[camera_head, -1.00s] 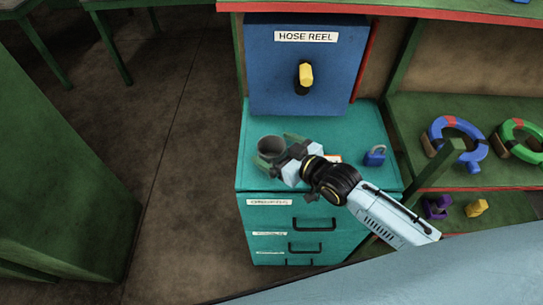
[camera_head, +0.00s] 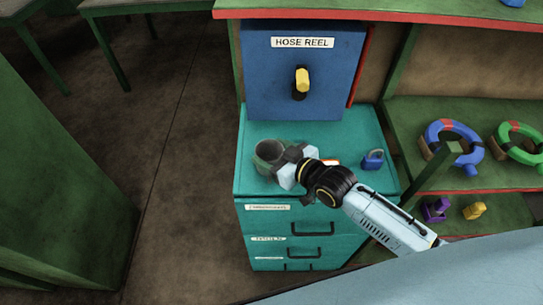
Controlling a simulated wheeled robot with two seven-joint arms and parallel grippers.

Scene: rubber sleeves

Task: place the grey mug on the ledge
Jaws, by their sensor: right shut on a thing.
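The grey mug (camera_head: 268,150) stands upright on the teal top of a drawer cabinet (camera_head: 251,184), near its left side. My right gripper (camera_head: 278,158) reaches in from the right and is shut on the mug, with its fingers at the mug's wall. The mug's lower right side is hidden by the gripper. I cannot tell which surface is the ledge. My left gripper is not in view.
A blue hose reel box (camera_head: 276,92) with a yellow-and-black knob stands behind the mug. A blue padlock (camera_head: 373,159) sits right of the gripper. Green shelves at right hold a blue ring (camera_head: 437,133), a green ring (camera_head: 511,130) and small purple and yellow pieces.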

